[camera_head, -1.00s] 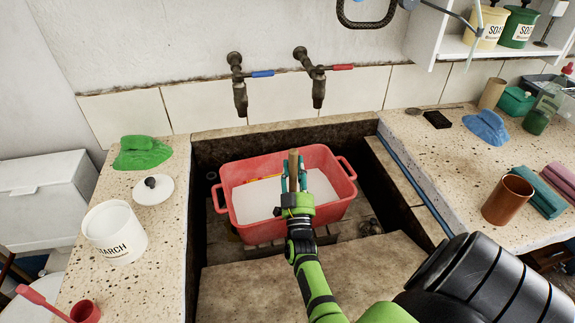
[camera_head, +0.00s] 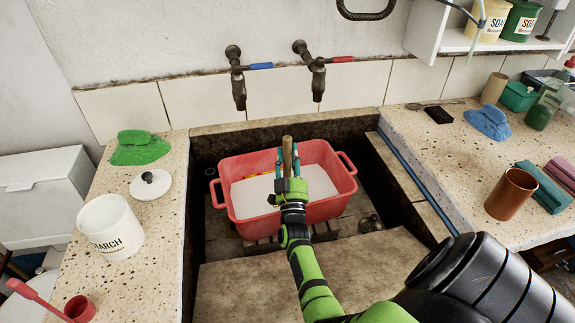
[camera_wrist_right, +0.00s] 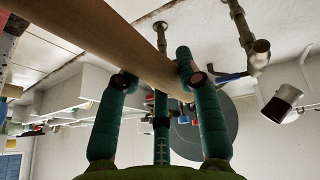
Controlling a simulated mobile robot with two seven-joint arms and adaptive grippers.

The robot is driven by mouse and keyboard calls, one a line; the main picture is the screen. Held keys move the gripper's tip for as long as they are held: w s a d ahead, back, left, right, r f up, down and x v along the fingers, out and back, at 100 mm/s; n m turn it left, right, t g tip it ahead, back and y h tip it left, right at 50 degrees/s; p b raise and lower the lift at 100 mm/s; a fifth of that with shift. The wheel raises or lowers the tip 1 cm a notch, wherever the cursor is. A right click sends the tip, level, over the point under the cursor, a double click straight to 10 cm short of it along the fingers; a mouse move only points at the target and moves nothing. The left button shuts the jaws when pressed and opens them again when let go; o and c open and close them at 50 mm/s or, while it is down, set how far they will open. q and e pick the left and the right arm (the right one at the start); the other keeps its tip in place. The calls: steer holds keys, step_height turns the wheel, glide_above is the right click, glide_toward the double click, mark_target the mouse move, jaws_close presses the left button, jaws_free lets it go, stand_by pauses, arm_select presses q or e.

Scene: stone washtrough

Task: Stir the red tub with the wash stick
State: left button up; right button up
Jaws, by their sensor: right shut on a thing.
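The red tub (camera_head: 325,207) sits in the stone trough and holds white contents. The wash stick (camera_head: 287,150) is a wooden rod that stands up between the fingers of my right gripper (camera_head: 288,168). In the right wrist view the stick (camera_wrist_right: 110,38) crosses the fingers diagonally. The stick's lower end is hidden behind the gripper, so I cannot tell how deep it reaches. My left gripper is not in view.
Two taps (camera_head: 237,90) (camera_head: 318,80) stick out from the wall behind the tub. The left counter has a starch pot (camera_head: 110,225), a white lid (camera_head: 151,185) and a green cloth (camera_head: 140,147). The right counter has a brown cup (camera_head: 510,194) and a blue cloth (camera_head: 487,122).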

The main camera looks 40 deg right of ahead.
stand_by(0.3)
step_height(320, 180, up, 16)
steer(key=p, duration=1.4)
steer(key=shift+f, duration=0.25)
steer(key=shift+a, duration=0.1)
